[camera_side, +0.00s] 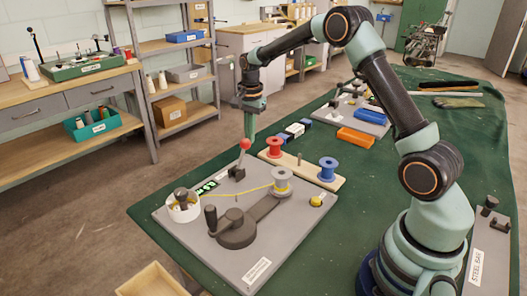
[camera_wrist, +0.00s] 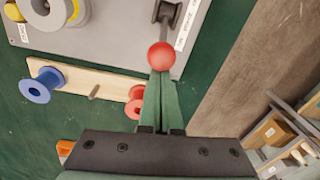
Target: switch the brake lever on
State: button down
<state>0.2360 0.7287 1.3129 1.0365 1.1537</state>
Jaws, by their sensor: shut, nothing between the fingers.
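The brake lever has a red ball knob (camera_side: 245,144) on a thin stem above a dark bracket (camera_side: 237,173), at the back left of the grey board. Its stem leans slightly right in the side view. My gripper (camera_side: 248,134) points down with its fingers together and empty, its tips right at the knob. In the wrist view the knob (camera_wrist: 161,56) sits just beyond the fingertips (camera_wrist: 160,76), with the bracket (camera_wrist: 168,12) behind it. I cannot tell whether the tips touch the knob.
A wooden strip (camera_side: 329,178) with a red spool (camera_side: 275,148) and a blue spool (camera_side: 328,169) lies beside the grey board (camera_side: 168,221). On the board are a crank (camera_side: 237,232), a yellow-threaded spool (camera_side: 282,182) and a white drum (camera_side: 183,207). An orange tray (camera_side: 356,138) lies farther back.

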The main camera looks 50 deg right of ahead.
jog(key=shift+a+r, duration=0.25)
jog(key=shift+a, duration=0.25)
jog(key=shift+a+r, duration=0.2)
jog(key=shift+a, duration=0.3)
jog(key=a, duration=1)
jog(key=shift+s+f, duration=0.15)
jog(key=shift+f, duration=0.05)
jog(key=shift+a, duration=0.1)
jog(key=w+d+r, duration=0.2)
jog(key=d+r, duration=0.2)
jog(key=r, duration=0.1)
jog(key=a+r, duration=0.4)
jog(key=a, duration=0.4)
jog(key=shift+s+a+r, duration=0.15)
jog(key=shift+s+a, duration=0.25)
